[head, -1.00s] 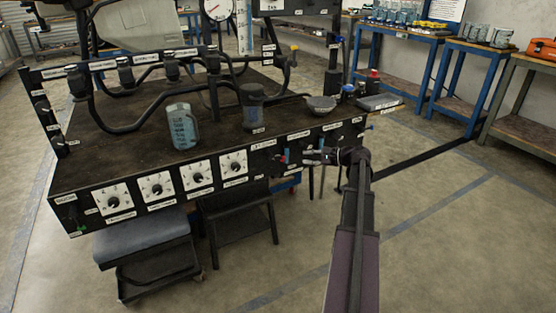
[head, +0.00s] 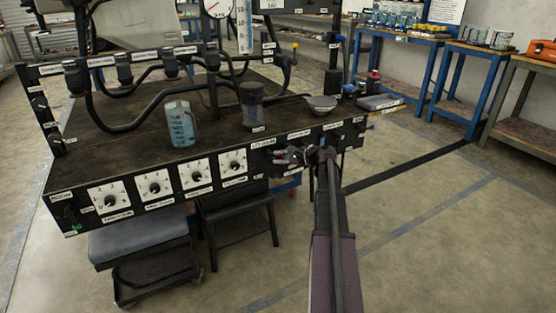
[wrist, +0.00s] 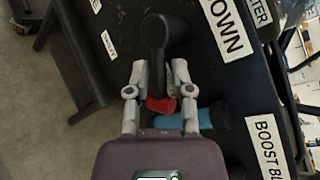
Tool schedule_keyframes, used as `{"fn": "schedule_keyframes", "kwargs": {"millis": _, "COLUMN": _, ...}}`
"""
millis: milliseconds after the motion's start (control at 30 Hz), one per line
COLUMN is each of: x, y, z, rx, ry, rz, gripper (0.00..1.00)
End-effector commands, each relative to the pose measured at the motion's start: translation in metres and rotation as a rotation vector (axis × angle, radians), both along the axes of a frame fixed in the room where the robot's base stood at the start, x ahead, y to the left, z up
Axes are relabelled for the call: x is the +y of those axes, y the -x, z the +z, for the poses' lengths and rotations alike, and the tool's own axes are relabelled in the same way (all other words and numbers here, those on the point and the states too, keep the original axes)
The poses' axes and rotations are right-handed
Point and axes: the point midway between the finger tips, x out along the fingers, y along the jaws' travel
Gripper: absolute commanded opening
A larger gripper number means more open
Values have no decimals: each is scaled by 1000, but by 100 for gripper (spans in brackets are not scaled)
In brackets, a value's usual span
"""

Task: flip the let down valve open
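The let down valve is on the front of the black panel, beside a label ending in "DOWN" (wrist: 225,28). In the wrist view it appears as a black rounded part (wrist: 165,32) with a dark stem running back between my fingers. A red handle (wrist: 161,105) lies between the finger bases; whether it joins that stem is unclear. A blue handle (wrist: 207,118) is just right of it, partly behind my right finger. My gripper (wrist: 160,68) has its fingers apart, one each side of the dark stem, with no clear grip. In the head view my gripper (head: 288,156) is at the panel's front face, small and dark.
Numbered dials (head: 197,175) fill the panel's left front. A stool (head: 236,207) is below. Floor to the right is free.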

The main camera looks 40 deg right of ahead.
Motion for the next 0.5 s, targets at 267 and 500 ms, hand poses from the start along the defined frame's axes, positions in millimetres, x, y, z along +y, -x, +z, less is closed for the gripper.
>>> {"fn": "schedule_keyframes", "kwargs": {"millis": 267, "x": 1, "y": -2, "z": -1, "rx": 0, "ry": 0, "rz": 0, "gripper": 30}}
{"fn": "schedule_keyframes", "kwargs": {"millis": 500, "x": 1, "y": -2, "z": -1, "rx": 0, "ry": 0, "rz": 0, "gripper": 0}}
